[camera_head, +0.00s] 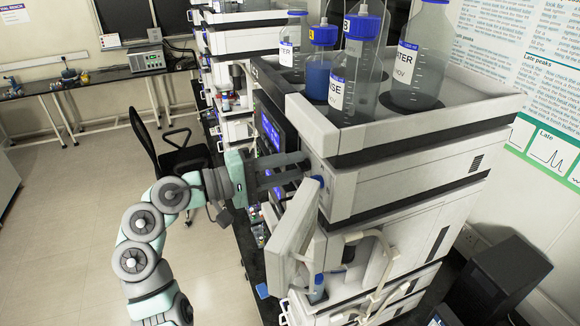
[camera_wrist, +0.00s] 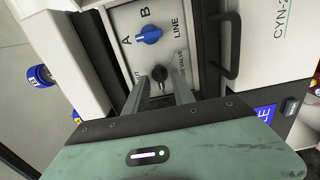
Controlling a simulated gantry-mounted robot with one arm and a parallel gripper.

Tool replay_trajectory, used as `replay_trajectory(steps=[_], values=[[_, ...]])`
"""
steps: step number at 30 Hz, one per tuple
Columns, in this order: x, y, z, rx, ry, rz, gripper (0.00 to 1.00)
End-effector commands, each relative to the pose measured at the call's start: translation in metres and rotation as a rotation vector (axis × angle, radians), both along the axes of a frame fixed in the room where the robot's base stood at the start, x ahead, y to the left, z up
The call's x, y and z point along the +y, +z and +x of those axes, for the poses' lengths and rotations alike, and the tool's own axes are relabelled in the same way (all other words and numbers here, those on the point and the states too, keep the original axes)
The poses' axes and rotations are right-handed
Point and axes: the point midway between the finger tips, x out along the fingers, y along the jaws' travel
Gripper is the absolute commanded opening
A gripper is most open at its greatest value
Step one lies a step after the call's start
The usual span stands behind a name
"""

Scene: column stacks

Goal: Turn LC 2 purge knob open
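The black purge valve knob (camera_wrist: 159,74) sits on a pale panel in the wrist view, beside partly hidden lettering that ends in "VALVE". My gripper (camera_wrist: 160,78) is open, with one finger on each side of this knob and its tips close to it. I cannot tell whether the fingers touch the knob. In the head view, my gripper (camera_head: 306,166) reaches right to the front of the near instrument stack (camera_head: 400,178). The purge knob cannot be made out there.
A blue knob (camera_wrist: 149,35) marked A, B and LINE sits above the purge knob. A black handle (camera_wrist: 226,48) stands to its right. An open white door (camera_head: 292,235) juts out below my gripper. Bottles (camera_head: 420,57) stand in the stack's top tray (camera_head: 430,125).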

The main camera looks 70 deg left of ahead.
Motion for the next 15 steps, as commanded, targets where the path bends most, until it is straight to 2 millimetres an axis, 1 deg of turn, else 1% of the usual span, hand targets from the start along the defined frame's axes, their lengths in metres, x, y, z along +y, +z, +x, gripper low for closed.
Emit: replay_trajectory(steps=[5,8,11,15], values=[[0.000,0.000,-0.001,0.000,0.001,0.000,0.30],[0.001,-0.002,-0.008,0.001,0.002,0.001,0.30],[0.002,-0.003,-0.023,0.002,0.003,0.002,0.30],[0.004,-0.004,-0.052,0.000,0.006,0.001,0.30]])
